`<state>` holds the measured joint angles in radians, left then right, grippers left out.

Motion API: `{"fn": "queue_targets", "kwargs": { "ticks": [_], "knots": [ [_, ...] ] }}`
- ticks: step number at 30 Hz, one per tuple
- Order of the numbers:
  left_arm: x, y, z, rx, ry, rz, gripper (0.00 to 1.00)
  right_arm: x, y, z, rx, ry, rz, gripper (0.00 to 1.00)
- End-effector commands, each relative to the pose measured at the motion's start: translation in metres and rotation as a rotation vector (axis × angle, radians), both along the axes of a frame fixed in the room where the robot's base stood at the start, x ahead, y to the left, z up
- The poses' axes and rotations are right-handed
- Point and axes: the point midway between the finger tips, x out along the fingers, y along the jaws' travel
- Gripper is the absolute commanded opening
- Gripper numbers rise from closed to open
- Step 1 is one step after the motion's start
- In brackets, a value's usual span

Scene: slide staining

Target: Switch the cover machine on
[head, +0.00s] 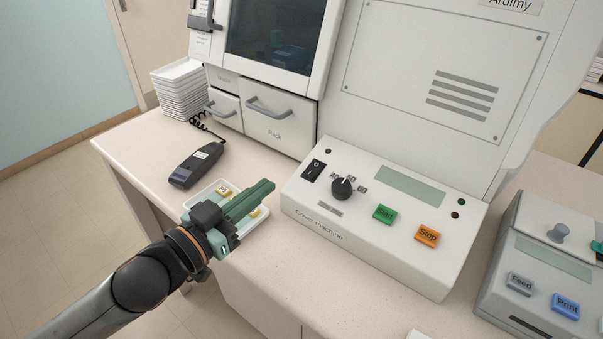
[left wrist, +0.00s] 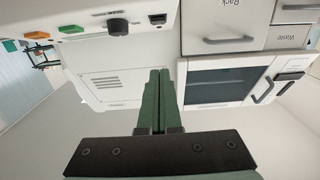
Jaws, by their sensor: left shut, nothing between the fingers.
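The cover machine (head: 330,222) is a white box with a sloped control panel on the counter. Its black rocker switch (head: 313,169) is at the panel's left end, beside a black dial (head: 342,188), a green Start button (head: 384,213) and an orange Stop button (head: 427,236). In the left wrist view the switch (left wrist: 157,18) and dial (left wrist: 118,27) show upside down near the top. My left gripper (head: 270,186) is shut and empty, with green fingers. It is left of the machine, apart from the switch, above a small white tray. My right gripper is not in view.
The white tray (head: 262,234) holds small yellow-marked items under my left gripper. A black corded handset (head: 197,164) lies behind it. A stack of white trays (head: 180,92) stands at the back left. A printer-like device (head: 520,262) with Feed and Print buttons is at right.

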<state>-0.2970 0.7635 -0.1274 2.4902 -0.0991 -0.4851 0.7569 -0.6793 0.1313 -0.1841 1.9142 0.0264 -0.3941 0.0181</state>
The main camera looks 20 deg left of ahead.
Motion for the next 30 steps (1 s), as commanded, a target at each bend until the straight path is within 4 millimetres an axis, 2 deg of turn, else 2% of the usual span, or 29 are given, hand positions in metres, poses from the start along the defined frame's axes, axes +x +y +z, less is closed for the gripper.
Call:
{"fn": "queue_targets", "kwargs": {
  "ticks": [7, 19, 26, 30],
  "knots": [
    [0.005, -0.002, -0.003, -0.002, -0.003, -0.001, 0.0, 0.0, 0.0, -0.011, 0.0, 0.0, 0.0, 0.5],
    [0.024, -0.009, -0.005, 0.001, -0.006, -0.001, 0.0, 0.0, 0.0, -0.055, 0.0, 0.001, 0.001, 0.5],
    [0.047, -0.017, -0.001, -0.001, -0.003, 0.001, 0.0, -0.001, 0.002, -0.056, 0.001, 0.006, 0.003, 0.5],
    [0.069, -0.024, 0.001, -0.002, 0.0, 0.002, 0.0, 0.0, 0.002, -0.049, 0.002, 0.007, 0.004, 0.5]
  ]
}}
